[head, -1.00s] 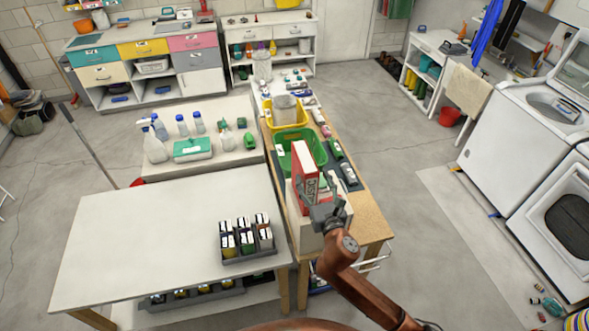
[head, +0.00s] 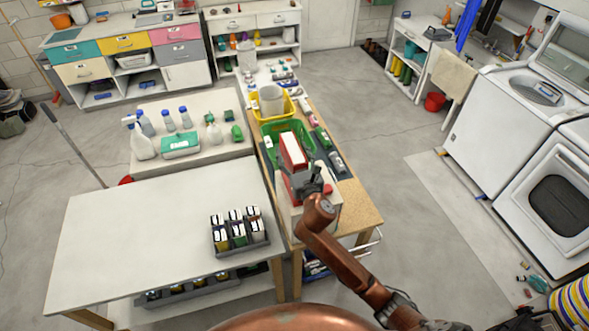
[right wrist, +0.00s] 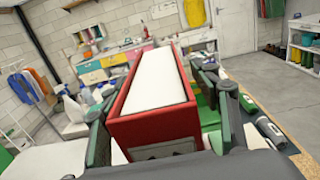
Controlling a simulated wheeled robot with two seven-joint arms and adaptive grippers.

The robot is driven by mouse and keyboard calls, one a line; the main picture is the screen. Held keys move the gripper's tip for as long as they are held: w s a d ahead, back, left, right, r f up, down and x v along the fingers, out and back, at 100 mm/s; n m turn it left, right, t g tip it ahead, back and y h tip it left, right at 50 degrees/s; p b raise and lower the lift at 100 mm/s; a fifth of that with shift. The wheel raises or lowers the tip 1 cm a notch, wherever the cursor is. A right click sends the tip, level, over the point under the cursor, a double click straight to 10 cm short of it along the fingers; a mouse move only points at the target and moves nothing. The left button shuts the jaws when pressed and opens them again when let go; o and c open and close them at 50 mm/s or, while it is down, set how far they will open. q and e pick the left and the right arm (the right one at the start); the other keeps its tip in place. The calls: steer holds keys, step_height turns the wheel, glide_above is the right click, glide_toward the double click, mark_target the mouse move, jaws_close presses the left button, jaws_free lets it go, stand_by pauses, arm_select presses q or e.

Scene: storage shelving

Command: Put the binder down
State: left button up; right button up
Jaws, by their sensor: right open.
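The red binder (head: 292,149) has white pages showing and is at the near end of the wooden bench, by the green bin. My right gripper (head: 308,181) is at its near side and hides its lower part. In the right wrist view, the binder (right wrist: 155,84) sits between two spread fingers (right wrist: 163,115), its white page edge facing up. The jaws are open; whether a finger touches the binder is unclear. A white box (head: 285,219) is below the gripper; what bears the binder is hidden. My left gripper is not in view.
A green bin (head: 270,142) and a yellow bin (head: 258,112) stand farther along the wooden bench (head: 362,208). A white table (head: 140,235) on the left has a grey tray (head: 243,250) of small boxes and wide free room. Spray bottles stand on a second table.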

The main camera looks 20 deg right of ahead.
jaws_close()
stand_by(0.6)
